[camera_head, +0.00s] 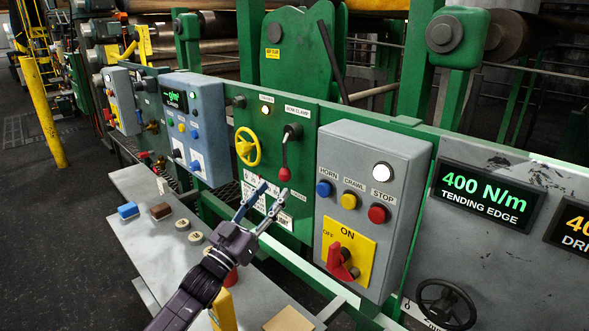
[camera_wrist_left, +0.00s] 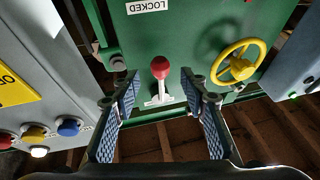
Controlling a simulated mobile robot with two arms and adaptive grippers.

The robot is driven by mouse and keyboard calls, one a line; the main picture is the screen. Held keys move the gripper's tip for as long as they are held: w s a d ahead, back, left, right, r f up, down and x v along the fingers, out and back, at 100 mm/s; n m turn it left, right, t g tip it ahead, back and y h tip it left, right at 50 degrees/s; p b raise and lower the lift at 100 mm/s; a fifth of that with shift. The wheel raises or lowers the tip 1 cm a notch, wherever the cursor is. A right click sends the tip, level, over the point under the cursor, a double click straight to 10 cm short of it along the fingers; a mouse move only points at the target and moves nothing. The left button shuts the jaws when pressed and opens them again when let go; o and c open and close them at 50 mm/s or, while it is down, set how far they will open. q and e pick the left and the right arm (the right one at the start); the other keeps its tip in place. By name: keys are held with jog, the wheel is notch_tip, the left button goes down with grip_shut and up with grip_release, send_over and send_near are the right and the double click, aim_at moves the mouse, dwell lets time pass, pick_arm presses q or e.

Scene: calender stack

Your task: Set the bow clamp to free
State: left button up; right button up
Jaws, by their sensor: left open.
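The bow clamp lever is on the green panel (camera_head: 240,112); its red knob (camera_head: 285,174) hangs below a dark pivot, the handle pointing down. The label above it appears to read "BOW CLAMP". My left gripper (camera_head: 268,195) is open and empty, just below and left of the knob. In the wrist view the knob appears between the tips of the left gripper (camera_wrist_left: 160,84), with no visible contact. My right gripper is out of view.
A yellow handwheel (camera_head: 247,147) is left of the lever. A grey box (camera_head: 368,151) with HORN, CRAWL and STOP buttons and a red switch (camera_head: 341,262) stands out on the right. A grey bench (camera_head: 142,188) with small blocks and rings lies below my arm.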

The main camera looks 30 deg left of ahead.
aim_at(281, 178)
pick_arm(q)
jog(key=p+x, duration=0.1)
jog(key=x, duration=0.5)
jog(key=shift+s+r+p, duration=0.1)
jog(key=shift+r+p, duration=0.25)
jog(key=shift+p, duration=0.05)
jog(key=shift+w, duration=0.6)
jog(key=shift+r, duration=0.1)
jog(key=c, duration=1)
grip_shut()
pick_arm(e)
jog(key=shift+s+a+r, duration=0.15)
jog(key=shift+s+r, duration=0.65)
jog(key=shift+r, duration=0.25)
